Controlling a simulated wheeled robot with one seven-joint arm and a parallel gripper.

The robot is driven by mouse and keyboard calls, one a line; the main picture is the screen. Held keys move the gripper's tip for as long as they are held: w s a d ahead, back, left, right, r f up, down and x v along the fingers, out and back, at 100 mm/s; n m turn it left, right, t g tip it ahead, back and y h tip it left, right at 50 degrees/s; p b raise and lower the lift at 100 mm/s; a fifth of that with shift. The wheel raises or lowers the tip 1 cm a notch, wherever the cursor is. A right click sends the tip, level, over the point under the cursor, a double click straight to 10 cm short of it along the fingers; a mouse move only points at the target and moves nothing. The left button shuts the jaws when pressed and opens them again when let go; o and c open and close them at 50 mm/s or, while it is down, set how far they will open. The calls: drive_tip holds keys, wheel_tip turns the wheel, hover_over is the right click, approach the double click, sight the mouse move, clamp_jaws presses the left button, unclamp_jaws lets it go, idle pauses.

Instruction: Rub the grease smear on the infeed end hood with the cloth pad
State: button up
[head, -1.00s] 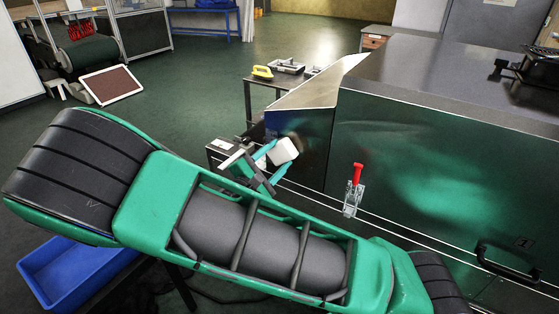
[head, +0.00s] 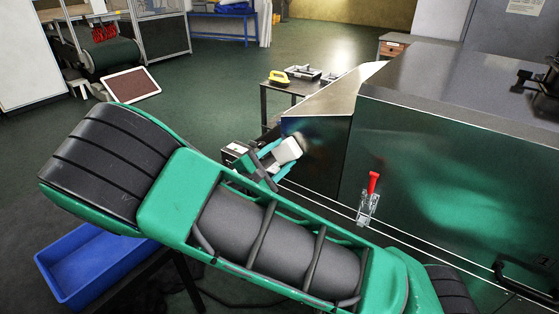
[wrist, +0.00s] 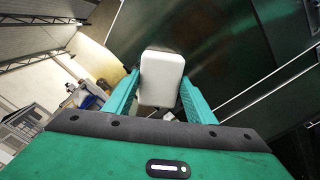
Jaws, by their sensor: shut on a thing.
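The cloth pad (head: 288,150) is a white block held between the teal fingers of my gripper (head: 277,160). In the wrist view the pad (wrist: 162,78) stands upright between the two fingertips (wrist: 161,95). The infeed end hood (head: 338,100) is the sloped metal end of the long dryer housing. A faint brownish patch, seemingly the grease smear (head: 312,137), shows on the hood's end face just right of the pad. The pad may cover part of it. I cannot tell whether the pad touches the metal.
A red-handled toggle clamp (head: 369,198) and a black handle (head: 525,278) stick out from the housing side. A small table behind the hood holds a yellow-handled item (head: 279,78). A blue bin (head: 95,262) stands at lower left. The floor at left is mostly open.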

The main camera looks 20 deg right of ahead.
sight(295, 155)
drive_tip(key=shift+s+d+r, duration=0.1)
drive_tip(key=shift+r, duration=0.5)
drive_tip(key=shift+s+d, duration=0.45)
drive_tip(key=shift+s, duration=0.3)
drive_tip(key=shift+s+d, duration=0.45)
drive_tip(key=shift+s, duration=0.3)
drive_tip(key=shift+s+d, duration=1.2)
drive_tip(key=shift+s, duration=0.15)
drive_tip(key=shift+s+d, duration=0.5)
drive_tip(key=shift+s, duration=0.25)
drive_tip(key=shift+s+d, duration=0.45)
drive_tip(key=shift+s, duration=0.3)
drive_tip(key=shift+a, duration=0.1)
drive_tip(key=shift+v, duration=2.95)
drive_tip(key=v, duration=0.3)
